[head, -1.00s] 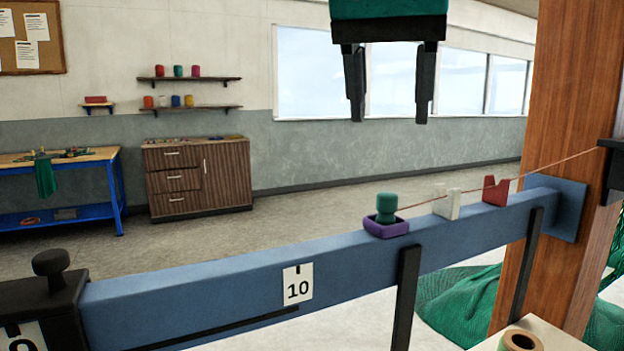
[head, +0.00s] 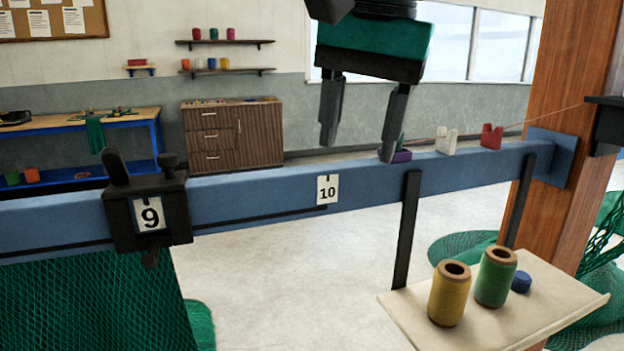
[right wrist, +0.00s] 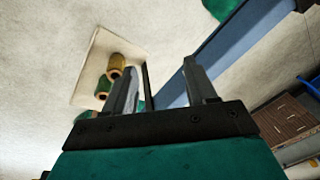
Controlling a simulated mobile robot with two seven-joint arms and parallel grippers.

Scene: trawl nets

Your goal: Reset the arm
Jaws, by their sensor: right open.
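My right gripper (head: 358,140) hangs from the top of the head view, fingers pointing down and apart, with nothing between them. It is above or in front of the blue beam (head: 260,197); one fingertip partly hides the purple holder (head: 402,156) on the beam. In the right wrist view its two open fingers (right wrist: 158,88) point away, with the beam (right wrist: 225,45) beyond them. My left gripper is not in view.
A white holder (head: 447,143) and a red holder (head: 491,137) sit along the beam beside a wooden post (head: 572,90). A black clamp marked 9 (head: 150,215) grips the beam. A pale shelf (head: 540,318) carries a yellow spool (head: 449,295), a green spool (head: 495,277) and a blue disc (head: 521,282).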

